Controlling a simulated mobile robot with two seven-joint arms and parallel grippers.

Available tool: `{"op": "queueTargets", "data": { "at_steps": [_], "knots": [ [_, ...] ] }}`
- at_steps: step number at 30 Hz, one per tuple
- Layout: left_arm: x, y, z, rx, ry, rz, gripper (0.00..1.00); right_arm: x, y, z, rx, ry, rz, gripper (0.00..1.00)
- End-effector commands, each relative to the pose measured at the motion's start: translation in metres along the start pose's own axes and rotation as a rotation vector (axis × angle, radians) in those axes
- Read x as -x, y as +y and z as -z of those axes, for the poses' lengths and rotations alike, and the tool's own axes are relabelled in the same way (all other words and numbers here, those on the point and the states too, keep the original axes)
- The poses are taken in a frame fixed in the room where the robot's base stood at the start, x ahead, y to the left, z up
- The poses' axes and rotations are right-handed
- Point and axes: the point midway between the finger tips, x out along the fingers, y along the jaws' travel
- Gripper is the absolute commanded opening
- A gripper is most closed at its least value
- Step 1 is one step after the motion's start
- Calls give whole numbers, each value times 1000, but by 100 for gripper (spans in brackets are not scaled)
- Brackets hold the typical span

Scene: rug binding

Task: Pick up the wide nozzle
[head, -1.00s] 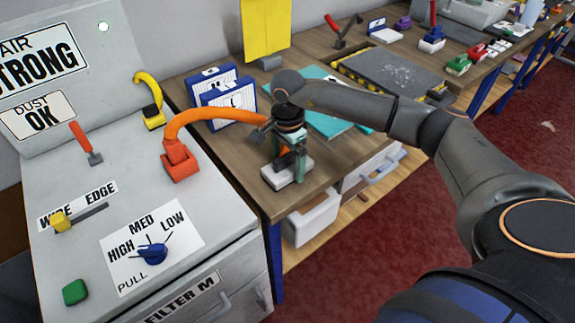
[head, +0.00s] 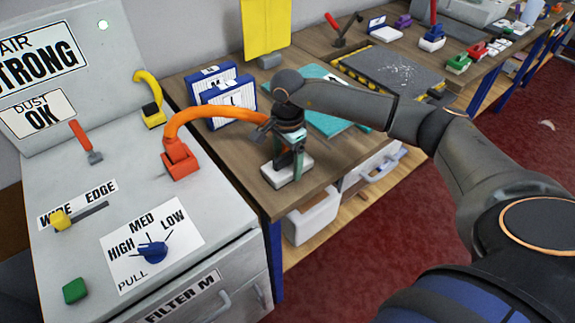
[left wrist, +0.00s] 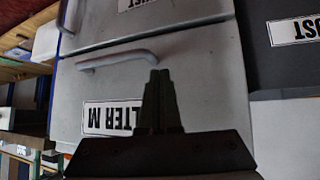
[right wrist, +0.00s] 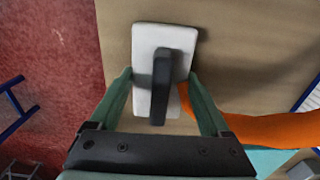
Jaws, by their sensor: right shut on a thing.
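The wide nozzle appears to be the white flat block (head: 285,174) with a dark upright part, on the wooden bench near its front left corner. In the right wrist view the dark part (right wrist: 162,80) stands on the white plate (right wrist: 144,42). My right gripper (head: 288,166) reaches down over it, its green fingers at opposite sides of the plate, shut on it. The plate looks to be at bench level; I cannot tell whether it touches the wood. My left gripper (left wrist: 160,98) is shut and empty, in front of a grey drawer.
An orange hose (head: 218,115) arches from a red socket (head: 179,160) towards my right gripper.

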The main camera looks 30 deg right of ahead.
Motion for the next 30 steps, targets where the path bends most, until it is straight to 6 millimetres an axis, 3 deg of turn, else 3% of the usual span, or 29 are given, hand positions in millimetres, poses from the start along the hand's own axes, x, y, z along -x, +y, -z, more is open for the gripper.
{"op": "queueTargets", "data": {
  "at_steps": [4,11,17,23,30],
  "knots": [
    [0,0,0,0,0,0,0,2,-1,0,0,-1,3,3],
    [0,0,0,0,0,0,0,2,-1,0,0,-1,3,3],
    [-3,0,-3,0,0,0,0,14,-2,0,0,0,6,3],
    [-6,0,-7,0,-1,0,0,45,9,-2,3,0,7,3],
    [-11,-1,-12,0,-1,0,0,95,57,-13,4,2,6,3]
  ]
}}
